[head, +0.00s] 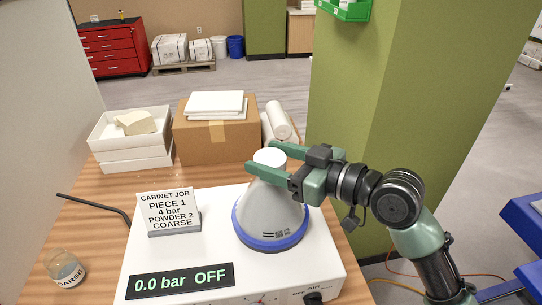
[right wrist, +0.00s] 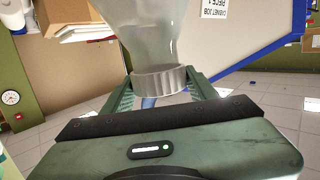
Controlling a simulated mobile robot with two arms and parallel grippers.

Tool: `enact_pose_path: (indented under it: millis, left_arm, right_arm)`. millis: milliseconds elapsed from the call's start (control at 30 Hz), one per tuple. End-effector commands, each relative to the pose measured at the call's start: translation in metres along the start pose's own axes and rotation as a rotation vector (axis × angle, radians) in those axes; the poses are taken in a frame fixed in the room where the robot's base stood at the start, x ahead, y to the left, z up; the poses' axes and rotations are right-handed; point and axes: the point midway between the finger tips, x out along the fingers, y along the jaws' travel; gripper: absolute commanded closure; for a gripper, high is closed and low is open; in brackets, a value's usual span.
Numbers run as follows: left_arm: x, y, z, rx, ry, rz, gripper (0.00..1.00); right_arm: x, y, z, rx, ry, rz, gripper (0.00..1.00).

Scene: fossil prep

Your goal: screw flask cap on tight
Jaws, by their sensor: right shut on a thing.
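The cone-shaped grey flask (head: 270,215) stands upright on the white cabinet, its wide base ringed in blue. Its white cap (head: 270,157) sits on top of the neck. My right gripper (head: 262,157) reaches in from the right and is shut on the cap, one finger on each side. In the right wrist view, the ribbed cap (right wrist: 161,80) is between the fingers, with the translucent flask body (right wrist: 150,35) beyond it. How tight the thread is cannot be seen. My left gripper is not in view.
The white cabinet (head: 175,258) bears a job sign (head: 168,208) and a display reading 0.0 bar OFF (head: 180,281). A jar labelled COARSE (head: 65,268) stands at left on the wooden table. White trays (head: 130,157) and a cardboard box (head: 215,140) stand behind. A green pillar (head: 400,90) rises at right.

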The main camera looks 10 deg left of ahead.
Motion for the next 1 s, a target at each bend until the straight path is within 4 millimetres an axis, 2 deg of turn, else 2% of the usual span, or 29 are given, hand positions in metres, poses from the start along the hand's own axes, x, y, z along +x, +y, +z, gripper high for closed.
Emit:
enact_pose_path:
  millis: [200,1000]
  left_arm:
    - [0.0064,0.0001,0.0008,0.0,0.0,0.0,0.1]
    - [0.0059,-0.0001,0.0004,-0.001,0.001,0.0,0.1]
  right_arm:
    - [0.0012,0.0002,0.0086,0.0,0.0,0.0,1.0]
    - [0.0011,0.0005,0.0085,0.0,0.001,0.001,1.0]
